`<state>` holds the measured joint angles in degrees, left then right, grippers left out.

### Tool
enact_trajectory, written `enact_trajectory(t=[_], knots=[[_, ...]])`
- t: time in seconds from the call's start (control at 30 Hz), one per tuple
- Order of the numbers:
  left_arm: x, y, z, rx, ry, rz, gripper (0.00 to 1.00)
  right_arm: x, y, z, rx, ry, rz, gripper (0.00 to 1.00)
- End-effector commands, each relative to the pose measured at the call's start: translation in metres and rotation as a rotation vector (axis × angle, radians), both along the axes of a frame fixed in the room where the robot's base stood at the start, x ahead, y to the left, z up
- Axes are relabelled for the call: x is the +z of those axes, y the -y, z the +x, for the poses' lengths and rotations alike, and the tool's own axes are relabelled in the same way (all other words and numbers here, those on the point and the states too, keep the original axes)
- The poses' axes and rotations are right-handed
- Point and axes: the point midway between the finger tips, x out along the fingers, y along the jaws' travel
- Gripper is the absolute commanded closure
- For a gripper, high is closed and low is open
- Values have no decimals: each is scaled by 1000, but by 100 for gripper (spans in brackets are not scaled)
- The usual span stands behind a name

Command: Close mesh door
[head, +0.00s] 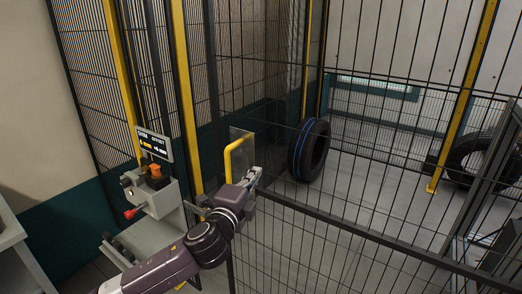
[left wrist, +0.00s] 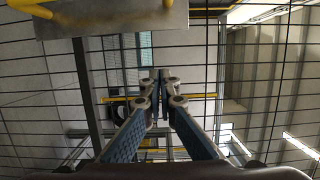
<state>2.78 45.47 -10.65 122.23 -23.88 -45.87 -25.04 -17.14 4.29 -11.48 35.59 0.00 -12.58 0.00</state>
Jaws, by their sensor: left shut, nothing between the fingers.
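The mesh door (head: 330,235) is a dark wire panel with a dark rail across it, filling the middle and right of the head view. Its mesh also spans the left wrist view (left wrist: 255,65). A yellow bar handle (head: 229,160) is fixed to a plate near the door's left edge; the handle shows at the top left of the left wrist view (left wrist: 30,9). My left gripper (head: 256,174) is shut and empty, just right of and below the handle. Its fingertips (left wrist: 160,78) point toward the mesh; I cannot tell if they touch it. My right gripper is not in view.
A yellow post (head: 186,100) stands left of the door. A control box (head: 152,190) with a small display, an orange knob and a red knob is beside it. Behind the mesh, a blue-striped tyre (head: 309,150) stands upright, with another tyre (head: 465,157) at right.

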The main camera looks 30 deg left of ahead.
Motion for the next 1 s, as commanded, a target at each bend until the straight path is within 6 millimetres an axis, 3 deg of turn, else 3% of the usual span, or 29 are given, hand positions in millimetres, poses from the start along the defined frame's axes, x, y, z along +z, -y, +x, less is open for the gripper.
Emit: enact_trajectory(t=[0.17, 0.77, 1.0], knots=[[4, -3, 12, 2, 3, 2, 100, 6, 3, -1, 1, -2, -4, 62], [4, -21, 97, 2, 2, 0, 100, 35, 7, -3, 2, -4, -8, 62], [2, -53, 98, 1, 0, 2, 100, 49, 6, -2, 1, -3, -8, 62]])
